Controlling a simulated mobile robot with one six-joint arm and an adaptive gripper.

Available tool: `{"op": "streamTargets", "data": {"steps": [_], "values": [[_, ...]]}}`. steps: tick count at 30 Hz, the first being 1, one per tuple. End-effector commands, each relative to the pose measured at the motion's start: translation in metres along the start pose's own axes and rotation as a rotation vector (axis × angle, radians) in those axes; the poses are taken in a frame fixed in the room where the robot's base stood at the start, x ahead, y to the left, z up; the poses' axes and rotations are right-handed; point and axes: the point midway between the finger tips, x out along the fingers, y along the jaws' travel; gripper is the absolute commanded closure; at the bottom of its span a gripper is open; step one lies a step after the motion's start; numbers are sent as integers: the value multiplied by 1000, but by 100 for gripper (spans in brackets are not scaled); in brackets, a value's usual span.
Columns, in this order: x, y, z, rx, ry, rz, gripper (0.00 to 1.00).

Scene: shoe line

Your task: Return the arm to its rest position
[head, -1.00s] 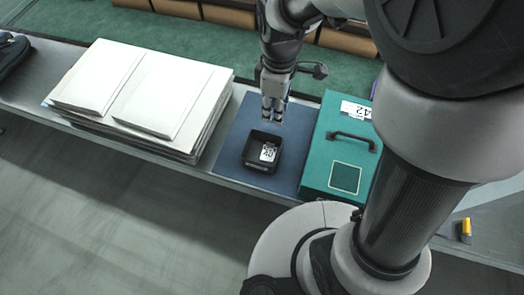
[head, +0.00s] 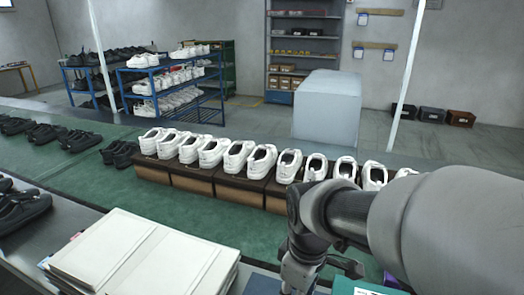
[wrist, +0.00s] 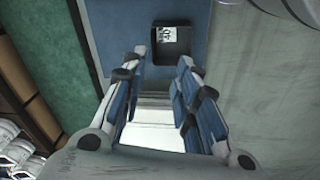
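My gripper (wrist: 162,68) is open in the wrist view, with its blue-padded fingers apart and nothing between them. It points toward a black tray (wrist: 183,48) with a white printed label (wrist: 168,33) inside, on a blue mat (wrist: 112,15). The gripper is above the mat and apart from the tray. In the head view my arm (head: 330,212) reaches in from the right and bends down; the fingers are cut off by the bottom edge. The tray is out of the head view.
White boards (head: 140,255) are stacked left of my arm. A teal box (head: 350,287) shows partly at the bottom. White shoes (head: 238,157) line brown boxes (head: 190,182) behind the arm on a green belt (head: 75,170). Dark shoes (head: 22,212) lie at left.

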Motion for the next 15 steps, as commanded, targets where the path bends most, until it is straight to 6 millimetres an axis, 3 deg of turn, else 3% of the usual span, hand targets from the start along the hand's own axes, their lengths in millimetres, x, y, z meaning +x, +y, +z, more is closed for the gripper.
{"op": "streamTargets", "data": {"steps": [1,6,12,15], "values": [[-18,-3,14,93,29,30,72],[-57,-21,61,434,122,104,72],[-76,-46,103,769,229,158,72],[-79,-54,115,874,267,172,72]]}}
